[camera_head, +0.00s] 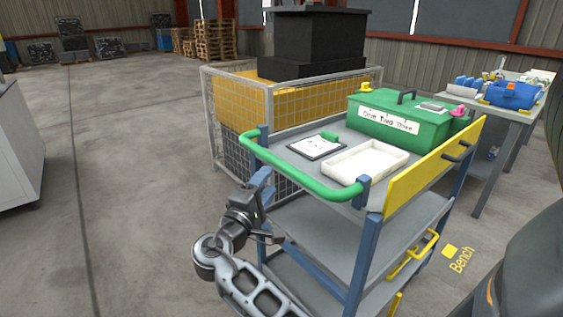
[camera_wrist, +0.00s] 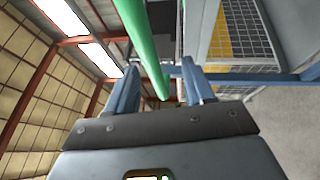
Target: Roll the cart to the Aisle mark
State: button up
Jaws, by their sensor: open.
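The cart (camera_head: 340,247) is a blue-framed trolley with grey shelves, a yellow end panel and a green push handle (camera_head: 300,181) on its near left side. My gripper (camera_head: 263,180) is just below and in front of the handle. In the wrist view my gripper (camera_wrist: 160,70) is open, and the green handle (camera_wrist: 147,50) runs between or just beyond its blue fingers. I cannot tell whether they touch. A yellow "Bench" mark (camera_head: 460,260) is on the floor right of the cart. No Aisle mark shows.
The cart carries a green box (camera_head: 400,121), a white tray (camera_head: 365,163) and a clipboard (camera_head: 314,146). A wire cage (camera_head: 228,150) stands close behind it. A table (camera_head: 497,108) with a blue case is at right. A grey cabinet (camera_head: 15,145) is at left. Open floor lies between cabinet and cage.

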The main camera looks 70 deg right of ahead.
aim_at(282, 160)
jog(key=shift+d+r+m+g, duration=0.45)
jog(key=shift+r+g, duration=0.25)
jog(key=shift+r, duration=0.15)
jog(key=p+x, duration=0.1)
jog(key=x, duration=0.6)
jog(key=shift+d, duration=0.2)
grip_shut()
